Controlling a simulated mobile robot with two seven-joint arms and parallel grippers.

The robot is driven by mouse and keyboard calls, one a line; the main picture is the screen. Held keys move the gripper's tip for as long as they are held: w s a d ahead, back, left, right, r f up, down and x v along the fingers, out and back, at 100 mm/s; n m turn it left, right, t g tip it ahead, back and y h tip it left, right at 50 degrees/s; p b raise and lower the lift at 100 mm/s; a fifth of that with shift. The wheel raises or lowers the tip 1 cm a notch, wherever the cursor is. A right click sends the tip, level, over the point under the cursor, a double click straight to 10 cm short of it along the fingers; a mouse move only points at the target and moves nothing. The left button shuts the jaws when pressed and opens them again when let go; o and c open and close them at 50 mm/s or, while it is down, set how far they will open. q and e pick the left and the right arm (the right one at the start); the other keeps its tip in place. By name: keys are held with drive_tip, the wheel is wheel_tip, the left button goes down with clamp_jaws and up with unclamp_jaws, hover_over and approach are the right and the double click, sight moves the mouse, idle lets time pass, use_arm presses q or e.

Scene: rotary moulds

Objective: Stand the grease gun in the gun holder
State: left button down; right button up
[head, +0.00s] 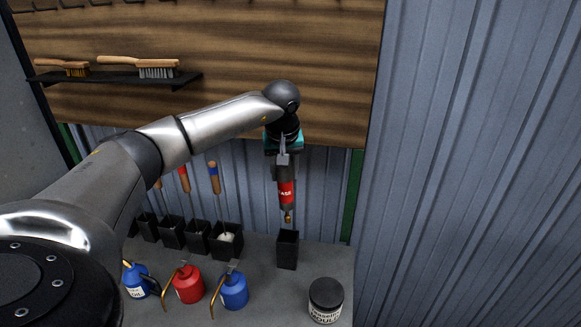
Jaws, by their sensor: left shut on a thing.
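The grease gun (286,192) is a dark tube with a red label and a brass tip that points down. My left gripper (284,150) is shut on its upper end and holds it upright in the air. The gun holder (288,250) is a black square open-topped box on the grey bench, below the gun. The gun's tip appears just above the holder's opening and apart from it; exact alignment in depth is hard to tell. My right gripper is not in view.
Several black holders (198,237) with wooden-handled tools stand to the left. A blue oil can (234,290), a red oil can (188,284) and a dark-lidded jar (325,300) stand in front. A shelf (115,80) with brushes hangs on the wooden board behind.

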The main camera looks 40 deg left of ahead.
sight(285, 208)
use_arm(q)
drive_tip(key=shift+f, duration=0.25)
drive_tip(key=shift+f+b, duration=0.25)
drive_tip(key=shift+b, duration=0.15)
drive_tip(key=shift+f+b, duration=0.55)
drive_tip(key=shift+f, duration=0.1)
drive_tip(key=shift+f+b, duration=0.6)
drive_tip(key=shift+f, duration=0.1)
drive_tip(key=shift+f+b, duration=0.3)
wheel_tip(285, 208, down, 7)
drive_tip(key=b, duration=0.6)
drive_tip(key=shift+f, duration=0.1)
drive_tip(key=shift+f+b, duration=1.15)
drive_tip(key=shift+f, duration=0.7)
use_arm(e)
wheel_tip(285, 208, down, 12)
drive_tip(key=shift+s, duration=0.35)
use_arm(q)
drive_tip(key=shift+f, duration=0.25)
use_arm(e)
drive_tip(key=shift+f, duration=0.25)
use_arm(q)
drive_tip(key=shift+c, duration=1.5)
unclamp_jaws()
